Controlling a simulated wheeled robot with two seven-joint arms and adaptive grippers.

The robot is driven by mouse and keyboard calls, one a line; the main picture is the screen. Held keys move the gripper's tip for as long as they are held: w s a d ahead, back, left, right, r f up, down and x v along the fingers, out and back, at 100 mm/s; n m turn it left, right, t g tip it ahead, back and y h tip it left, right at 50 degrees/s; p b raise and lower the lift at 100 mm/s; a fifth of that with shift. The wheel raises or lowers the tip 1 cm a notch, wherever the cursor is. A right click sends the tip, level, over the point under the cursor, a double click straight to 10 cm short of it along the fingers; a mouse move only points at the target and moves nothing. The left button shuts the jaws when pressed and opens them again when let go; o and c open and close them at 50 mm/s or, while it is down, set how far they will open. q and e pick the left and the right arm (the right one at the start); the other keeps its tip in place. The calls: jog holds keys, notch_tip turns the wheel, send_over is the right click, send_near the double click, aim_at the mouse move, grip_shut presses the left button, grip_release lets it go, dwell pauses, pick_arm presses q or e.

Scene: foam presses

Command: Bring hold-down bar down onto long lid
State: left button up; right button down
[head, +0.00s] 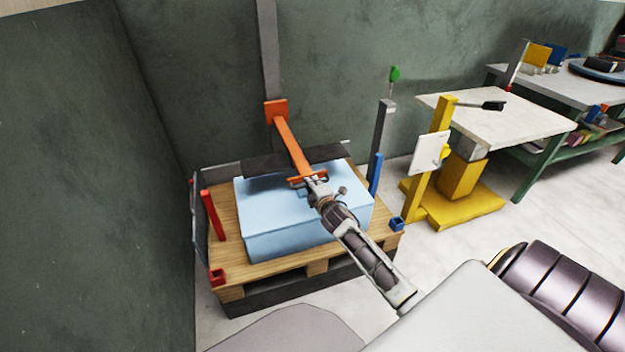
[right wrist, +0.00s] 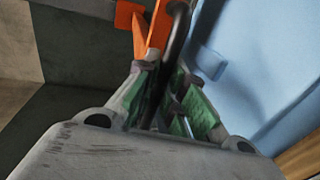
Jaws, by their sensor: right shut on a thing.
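The orange hold-down bar (head: 291,143) slopes down toward me from an orange bracket on a tall grey post. A dark long plate, which looks like the long lid (head: 262,164), lies across the back of the light-blue block (head: 290,222). The bar crosses above the lid; I cannot tell whether they touch. My right gripper (head: 316,184) is shut at the bar's near end, by its orange crosspiece. In the right wrist view the bar (right wrist: 150,28) runs to the fingers, and a dark rod lies between the green pads (right wrist: 172,100). My left gripper is out of view.
The block sits on a wooden pallet (head: 232,265) with red and blue corner posts. A grey post (head: 382,130) with a green knob stands behind its right side. A yellow stand (head: 440,165) and worktables are farther right. A green wall is close on the left.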

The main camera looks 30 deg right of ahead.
notch_tip(320, 180, down, 6)
jog(key=b, duration=0.2)
jog(key=shift+f+b, duration=0.25)
jog(key=shift+b, duration=0.15)
jog(key=shift+f+b, duration=0.65)
jog(key=shift+f, duration=0.55)
jog(key=shift+f+b, duration=0.4)
jog(key=shift+f, duration=0.25)
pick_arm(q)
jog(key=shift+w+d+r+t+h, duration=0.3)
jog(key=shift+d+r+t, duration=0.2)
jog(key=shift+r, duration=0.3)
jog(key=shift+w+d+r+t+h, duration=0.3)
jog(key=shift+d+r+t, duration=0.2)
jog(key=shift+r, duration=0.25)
pick_arm(e)
jog(key=shift+f, duration=0.4)
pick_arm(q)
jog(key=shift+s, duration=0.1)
pick_arm(e)
jog(key=c, duration=1.5)
grip_release()
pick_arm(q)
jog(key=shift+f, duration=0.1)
